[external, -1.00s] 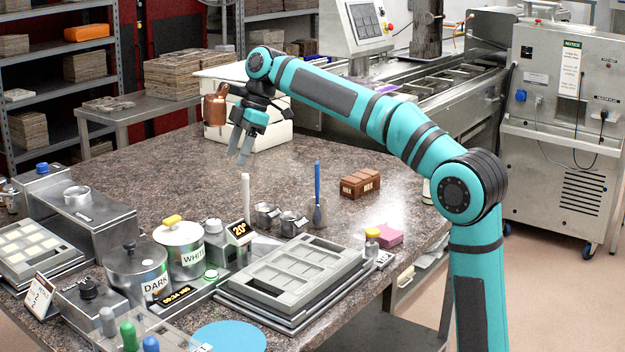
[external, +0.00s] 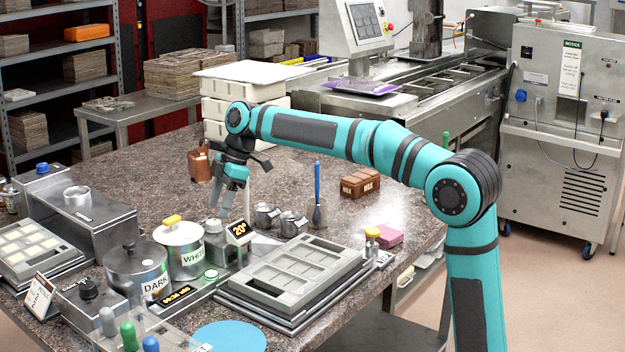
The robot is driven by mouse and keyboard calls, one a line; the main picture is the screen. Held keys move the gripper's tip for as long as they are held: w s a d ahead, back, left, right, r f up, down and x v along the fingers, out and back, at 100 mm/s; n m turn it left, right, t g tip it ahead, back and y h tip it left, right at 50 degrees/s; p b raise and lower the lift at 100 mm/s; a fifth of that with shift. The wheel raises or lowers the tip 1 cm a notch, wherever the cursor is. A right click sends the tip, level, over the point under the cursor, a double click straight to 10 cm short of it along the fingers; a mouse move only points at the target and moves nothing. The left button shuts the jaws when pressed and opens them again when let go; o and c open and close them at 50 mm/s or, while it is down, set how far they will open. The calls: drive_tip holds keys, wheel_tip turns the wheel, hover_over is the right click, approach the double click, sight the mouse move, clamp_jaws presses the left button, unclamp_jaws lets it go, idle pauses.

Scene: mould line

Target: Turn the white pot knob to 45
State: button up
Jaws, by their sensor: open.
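The white pot (external: 181,252) is a steel pot labelled WHITE, with a pale lid and a yellow handle. A grey control box (external: 217,248) stands at its right, with a pale round knob (external: 212,227) on top. The small black display (external: 239,231) beside it reads 20°. My gripper (external: 217,207) points down just above the knob, its fingers apart and empty. A gap to the knob seems to remain, but contact is hard to judge. The knob's pointer mark is too small to read.
The dark pot (external: 138,272) and another box with a black knob (external: 88,290) stand at the left. A grey mould tray (external: 295,272), small metal cups (external: 267,215) and a blue-handled tool (external: 317,190) are close on the right.

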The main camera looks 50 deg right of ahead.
sight(214, 221)
drive_tip(key=shift+x, duration=2)
drive_tip(key=c, duration=1)
